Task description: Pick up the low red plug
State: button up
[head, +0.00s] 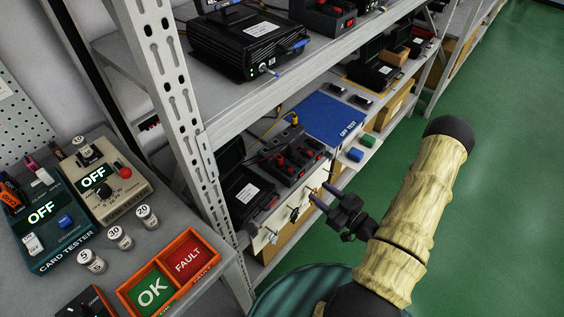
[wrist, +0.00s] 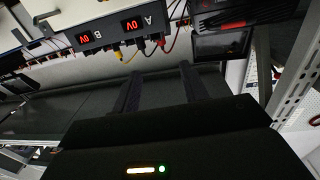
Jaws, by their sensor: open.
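My gripper (head: 320,191) is open and empty, in front of the lower shelf at its left part. In the wrist view its two dark fingers (wrist: 160,68) stand apart with nothing between them. Beyond the fingertips, a power supply (wrist: 115,28) with two red displays has yellow, black and red leads at its edge. The red lead (wrist: 172,40) ends close to the black one; its plug is too small to make out. In the head view the power supply (head: 292,155) stands on the lower shelf. I cannot tell for certain which red end is the low red plug.
A black box (head: 247,195) stands left of the power supply, and a blue test mat (head: 332,118) lies to its right. The upper shelf (head: 290,85) overhangs them. A bench with testers and a red and green tray (head: 126,295) is at left. Green floor (head: 500,130) is clear at right.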

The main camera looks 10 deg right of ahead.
send_near(282, 162)
jog(key=x, duration=0.3)
jog(key=shift+w+a+f, duration=0.15)
jog(key=shift+a+f, duration=0.05)
jog(key=shift+w, duration=0.15)
jog(key=x, duration=0.5)
jog(key=shift+w+r, duration=0.15)
jog(key=c, duration=0.9)
grip_shut()
